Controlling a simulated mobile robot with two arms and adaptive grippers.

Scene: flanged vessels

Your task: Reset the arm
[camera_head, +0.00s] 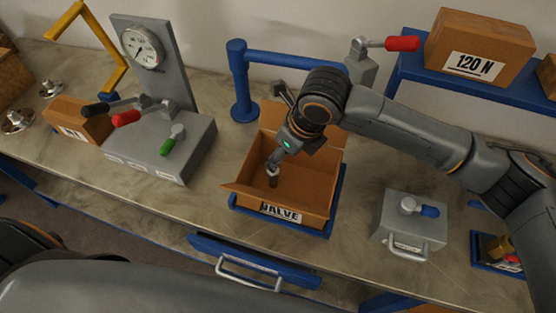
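My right arm reaches in from the right, and its gripper (274,166) points down into the open cardboard box labelled "VALVE" (246,199). A small dark piece shows at the fingertips, above the box floor. I cannot tell whether it is a held part or the finger ends, nor whether the fingers are open or shut. The wrist hides part of the box's back wall. My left gripper is not in view.
The box sits in a blue tray (290,226) on the grey bench. A blue rail post (241,85) stands behind it. A gauge panel with levers (160,140) is on the left. A grey handled block (411,222) is on the right. A "120 N" box (510,42) sits on a blue shelf.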

